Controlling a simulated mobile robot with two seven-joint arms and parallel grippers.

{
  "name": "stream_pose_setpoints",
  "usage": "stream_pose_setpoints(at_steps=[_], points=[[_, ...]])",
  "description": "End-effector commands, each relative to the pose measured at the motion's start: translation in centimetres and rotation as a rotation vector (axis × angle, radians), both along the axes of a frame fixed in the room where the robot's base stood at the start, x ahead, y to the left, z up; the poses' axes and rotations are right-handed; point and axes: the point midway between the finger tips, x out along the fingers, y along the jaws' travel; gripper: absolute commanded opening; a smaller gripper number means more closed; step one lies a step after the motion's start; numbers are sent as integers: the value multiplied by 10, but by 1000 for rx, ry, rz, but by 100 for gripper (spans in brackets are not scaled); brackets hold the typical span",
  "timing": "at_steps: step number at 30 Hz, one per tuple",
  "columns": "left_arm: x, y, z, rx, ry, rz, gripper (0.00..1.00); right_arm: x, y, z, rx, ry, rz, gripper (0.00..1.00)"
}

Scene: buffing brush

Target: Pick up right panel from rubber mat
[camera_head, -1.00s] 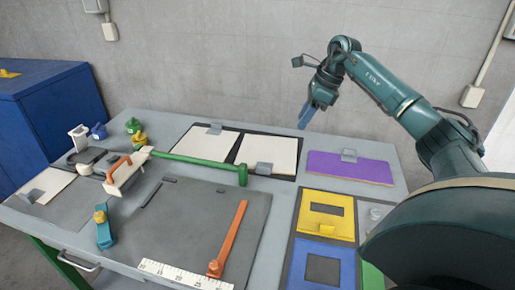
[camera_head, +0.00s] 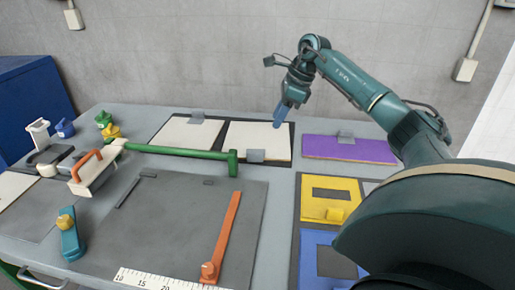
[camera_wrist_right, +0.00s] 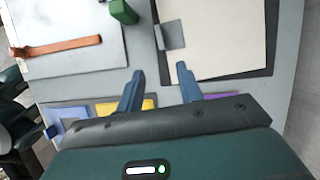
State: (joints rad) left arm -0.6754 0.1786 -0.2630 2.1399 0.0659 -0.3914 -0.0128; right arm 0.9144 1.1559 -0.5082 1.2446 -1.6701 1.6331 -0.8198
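The right panel (camera_head: 257,137) is a cream sheet with a grey tab at its front edge. It lies flat on the dark rubber mat (camera_head: 292,143) at the back of the table, beside a similar left panel (camera_head: 188,131). In the right wrist view the right panel (camera_wrist_right: 225,35) is at the upper right, with its grey tab (camera_wrist_right: 171,36) at its left. My right gripper (camera_head: 278,124) hangs above the right panel, apart from it. In the right wrist view its two blue fingers (camera_wrist_right: 160,70) are spread with nothing between them. My left gripper is not in view.
A purple panel (camera_head: 348,149) lies to the right of the mat. A green bar (camera_head: 180,151) crosses in front of the panels. Yellow (camera_head: 329,207) and blue frames lie at front right. A scraper-like tool with an orange handle (camera_head: 87,160) stands at left.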

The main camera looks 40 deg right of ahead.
Motion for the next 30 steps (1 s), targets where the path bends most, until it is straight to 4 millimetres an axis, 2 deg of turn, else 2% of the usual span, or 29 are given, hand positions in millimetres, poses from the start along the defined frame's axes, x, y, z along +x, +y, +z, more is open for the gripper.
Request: stream_pose_setpoints(at_steps=[9, 19, 25, 30], points=[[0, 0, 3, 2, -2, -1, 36, 15, 16, -53, 3, 4, 2, 36], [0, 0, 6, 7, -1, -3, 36, 24, 23, -80, 3, 4, 1, 36], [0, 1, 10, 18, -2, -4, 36, 32, 30, -109, 3, 4, 1, 36], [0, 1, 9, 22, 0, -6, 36, 35, 33, -119, 1, 1, 2, 36]])
